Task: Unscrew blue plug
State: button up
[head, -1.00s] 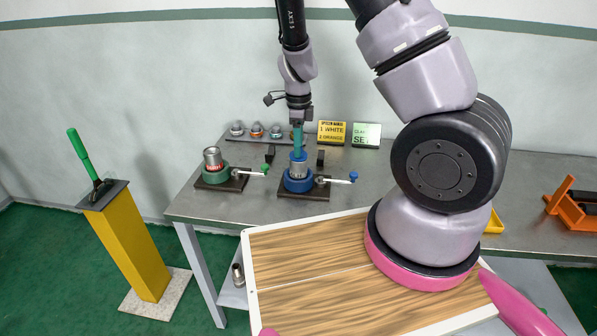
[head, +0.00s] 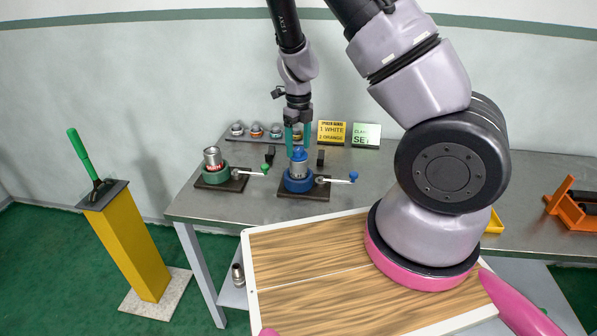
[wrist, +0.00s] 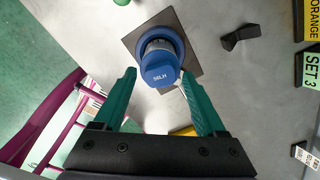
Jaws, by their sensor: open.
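The blue plug (head: 299,154) sits upright on top of a metal pipe piece (head: 299,169), held in the blue vise (head: 298,184) on the grey bench. In the wrist view the plug's top (wrist: 160,72) is marked "58LH". My gripper (head: 298,150) points down over the plug, with its two teal fingers apart. In the wrist view the gripper (wrist: 158,74) is open, its fingertips on either side of the plug's near edge, with a gap visible on the left. I cannot tell whether the right finger touches it.
A green vise (head: 220,176) holding a metal pipe piece (head: 212,158) stands to the left. Several fittings (head: 256,131) line the back of the bench, beside a yellow sign (head: 331,132) and a green sign (head: 366,134). The blue vise's handle (head: 340,181) sticks out to the right.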

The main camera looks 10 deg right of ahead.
jog(key=shift+r, duration=1.1)
